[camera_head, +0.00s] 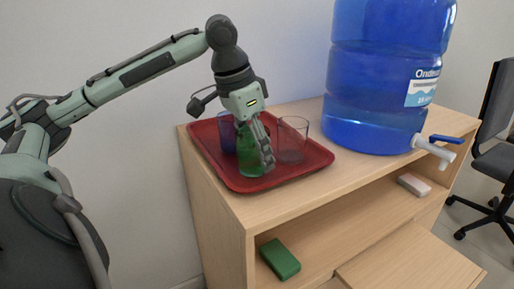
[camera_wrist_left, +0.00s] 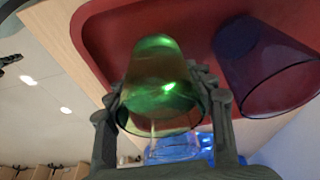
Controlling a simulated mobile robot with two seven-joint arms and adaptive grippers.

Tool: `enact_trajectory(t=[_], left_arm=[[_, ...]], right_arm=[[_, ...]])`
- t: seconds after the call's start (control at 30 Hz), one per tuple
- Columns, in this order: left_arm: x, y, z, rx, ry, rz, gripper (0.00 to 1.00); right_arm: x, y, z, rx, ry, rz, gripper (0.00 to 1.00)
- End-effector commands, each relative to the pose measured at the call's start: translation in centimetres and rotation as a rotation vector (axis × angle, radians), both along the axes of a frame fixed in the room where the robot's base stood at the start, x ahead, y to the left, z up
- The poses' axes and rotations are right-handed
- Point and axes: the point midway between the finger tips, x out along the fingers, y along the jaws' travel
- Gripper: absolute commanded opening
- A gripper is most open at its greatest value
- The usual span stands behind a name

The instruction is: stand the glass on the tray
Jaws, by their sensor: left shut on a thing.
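A green see-through glass (camera_head: 246,158) is between the fingers of my left gripper (camera_head: 258,158), upright over the red tray (camera_head: 245,186). Its base is close to the tray floor; I cannot tell if it touches. In the left wrist view the green glass (camera_wrist_left: 160,75) sits between both fingers of the gripper (camera_wrist_left: 164,98), with the red tray (camera_wrist_left: 105,40) beyond it. A blue glass (camera_head: 226,134) stands on the tray behind and left of the green one; it also shows in the left wrist view (camera_wrist_left: 262,70). My right gripper is out of view.
A clear glass (camera_head: 292,140) stands on the tray, right of my gripper. A big blue water jug (camera_head: 372,85) with a tap stands on the wooden counter (camera_head: 330,185) to the right. A green block (camera_head: 280,259) and a pale block (camera_head: 413,184) lie on the shelf below.

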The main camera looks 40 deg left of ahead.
Motion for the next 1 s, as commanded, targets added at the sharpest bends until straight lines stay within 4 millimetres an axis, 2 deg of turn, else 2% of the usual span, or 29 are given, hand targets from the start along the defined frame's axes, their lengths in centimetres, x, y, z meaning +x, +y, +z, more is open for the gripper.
enact_trajectory(t=[0.33, 0.37, 0.43, 0.77, 0.87, 1.0], left_arm=[[0.0, 0.0, -0.2, 0.000, -0.002, 0.000, 0.06], [0.0, 0.0, -0.3, 0.000, 0.000, 0.000, 0.55], [0.0, 0.0, -0.2, 0.000, 0.000, 0.000, 0.62], [0.0, 0.0, 0.0, 0.000, -0.001, 0.000, 0.62], [-0.1, 0.0, 1.0, 0.000, -0.003, 0.000, 0.62], [-0.8, 0.3, 3.7, 0.000, -0.005, 0.001, 0.62]], right_arm=[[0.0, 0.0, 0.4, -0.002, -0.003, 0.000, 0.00], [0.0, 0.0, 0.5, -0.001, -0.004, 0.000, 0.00], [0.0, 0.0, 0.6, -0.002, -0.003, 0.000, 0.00], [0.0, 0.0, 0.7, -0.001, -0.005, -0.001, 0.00], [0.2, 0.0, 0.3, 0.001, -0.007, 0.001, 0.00], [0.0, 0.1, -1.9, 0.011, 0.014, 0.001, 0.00]])
